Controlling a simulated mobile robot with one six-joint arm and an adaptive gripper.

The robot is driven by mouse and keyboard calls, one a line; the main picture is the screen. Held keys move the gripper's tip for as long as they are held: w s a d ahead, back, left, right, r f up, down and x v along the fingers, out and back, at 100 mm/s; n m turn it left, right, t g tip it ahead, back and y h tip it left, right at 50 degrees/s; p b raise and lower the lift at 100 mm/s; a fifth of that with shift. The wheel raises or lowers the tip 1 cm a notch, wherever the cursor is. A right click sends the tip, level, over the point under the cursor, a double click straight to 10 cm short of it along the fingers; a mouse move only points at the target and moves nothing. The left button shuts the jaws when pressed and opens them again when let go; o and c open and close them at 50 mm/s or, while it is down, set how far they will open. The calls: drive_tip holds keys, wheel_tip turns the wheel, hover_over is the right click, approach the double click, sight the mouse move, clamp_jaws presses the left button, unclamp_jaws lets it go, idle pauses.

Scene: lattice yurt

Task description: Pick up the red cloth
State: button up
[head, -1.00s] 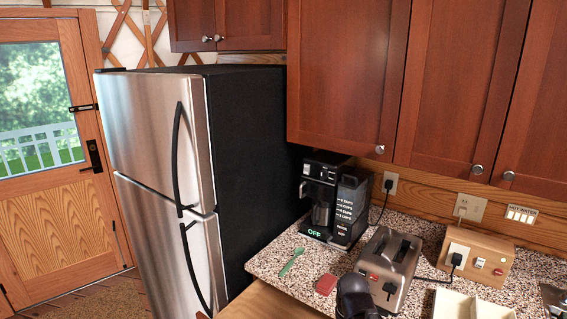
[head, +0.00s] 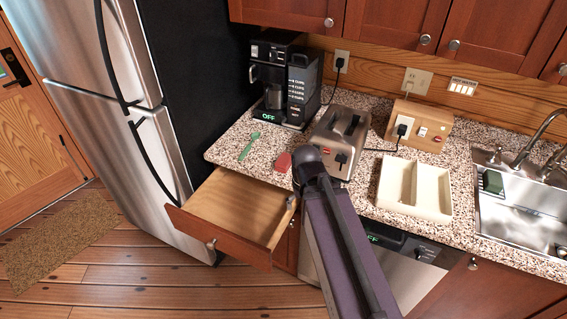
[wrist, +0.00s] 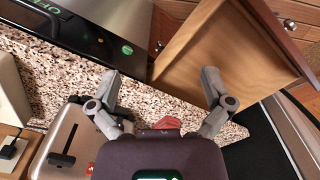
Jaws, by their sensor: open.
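The red cloth (head: 284,161) is a small folded-looking patch lying on the speckled counter, between the green utensil and the toaster, near the front edge. In the wrist view it (wrist: 168,123) shows just beyond my gripper's body, low between the fingers and partly hidden by it. My gripper (wrist: 161,76) is open, its two fingers wide apart with nothing between the tips. In the head view my arm reaches up from below and ends just right of the cloth; the fingers are hidden there.
An open wooden drawer (head: 226,206) juts out below the counter. A green utensil (head: 249,147) lies left of the cloth. A coffee maker (head: 284,82), toaster (head: 338,142), outlet box (head: 419,126) and cream divided tray (head: 414,187) stand on the counter. A sink (head: 524,217) is at right.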

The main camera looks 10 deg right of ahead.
wheel_tip(320, 180, up, 4)
drive_tip(key=m+p, duration=0.4)
drive_tip(key=m, duration=0.3)
hover_over(284, 159)
drive_tip(key=shift+s+r, duration=0.1)
wheel_tip(284, 159, down, 9)
drive_tip(key=b, duration=0.8)
drive_tip(key=shift+r, duration=0.15)
drive_tip(key=shift+b, duration=0.3)
drive_tip(key=shift+d+f+b, duration=0.1)
drive_tip(key=shift+f+b, duration=2.4)
drive_tip(key=shift+f, duration=0.1)
